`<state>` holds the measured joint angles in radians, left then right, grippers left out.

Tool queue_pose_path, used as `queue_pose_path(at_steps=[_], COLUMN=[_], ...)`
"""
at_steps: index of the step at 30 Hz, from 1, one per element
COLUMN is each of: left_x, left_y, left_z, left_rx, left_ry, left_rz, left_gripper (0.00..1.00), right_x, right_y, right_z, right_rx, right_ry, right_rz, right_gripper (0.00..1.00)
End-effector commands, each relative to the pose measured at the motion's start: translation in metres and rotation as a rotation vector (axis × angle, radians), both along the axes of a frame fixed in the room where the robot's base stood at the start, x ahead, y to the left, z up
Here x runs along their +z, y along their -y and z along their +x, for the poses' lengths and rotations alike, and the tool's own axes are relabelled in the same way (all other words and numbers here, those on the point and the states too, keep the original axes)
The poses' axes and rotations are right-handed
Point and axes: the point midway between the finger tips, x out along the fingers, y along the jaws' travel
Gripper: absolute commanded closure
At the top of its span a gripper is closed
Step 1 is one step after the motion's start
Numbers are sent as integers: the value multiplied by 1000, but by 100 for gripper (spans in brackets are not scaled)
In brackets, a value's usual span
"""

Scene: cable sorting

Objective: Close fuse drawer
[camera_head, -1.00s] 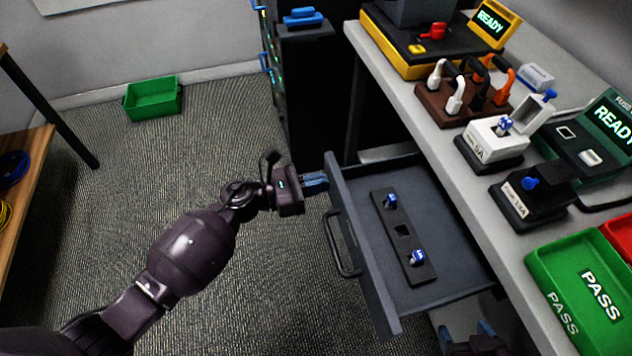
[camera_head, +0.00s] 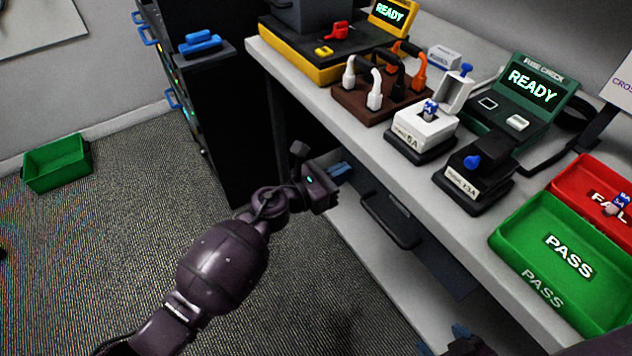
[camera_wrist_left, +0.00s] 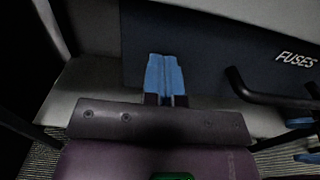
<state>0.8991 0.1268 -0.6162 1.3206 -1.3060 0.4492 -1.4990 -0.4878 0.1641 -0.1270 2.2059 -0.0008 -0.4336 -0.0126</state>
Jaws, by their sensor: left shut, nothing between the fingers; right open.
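The fuse drawer (camera_head: 440,250) shows as a dark front panel with a black bar handle (camera_head: 388,220) under the workbench's front edge. Its inside does not show, and it looks shut or nearly so. In the left wrist view the drawer front (camera_wrist_left: 215,55) carries the word FUSES, with the handle (camera_wrist_left: 262,97) at right. My left gripper (camera_head: 341,169) is shut and empty, its blue fingertips at the drawer front's left end; I cannot tell whether they touch it. My right gripper (camera_head: 446,341) is open, low at the bottom edge, partly cut off.
The workbench (camera_head: 330,130) holds a yellow-and-black READY station (camera_head: 300,55), a brown plug rack (camera_head: 350,103), white and black fuse holders, a green fuse checker (camera_head: 540,80), a green PASS tray (camera_head: 510,235) and a red FAIL tray (camera_head: 565,180). A green bin (camera_head: 57,165) stands on the floor.

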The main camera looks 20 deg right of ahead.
Motion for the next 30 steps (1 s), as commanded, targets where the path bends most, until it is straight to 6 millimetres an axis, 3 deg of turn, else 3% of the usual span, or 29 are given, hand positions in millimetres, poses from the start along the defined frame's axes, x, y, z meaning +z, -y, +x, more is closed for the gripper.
queue_pose_path(at_steps=[4,12,24,30], left_x=[-2,2,5,4], left_y=[14,22,22,9], left_z=[4,8,9,12], left_rx=[0,1,3,3], left_ry=[-2,3,7,5], left_rz=[0,-1,-4,-4], left_gripper=[100,100,100,100], right_x=[1,3,2,1], right_y=[-1,-2,-2,-2], right_z=[1,4,4,5], right_rx=[8,14,15,17], right_ry=[8,18,16,15], right_rz=[-6,-9,-8,-9], right_gripper=[29,29,29,29])
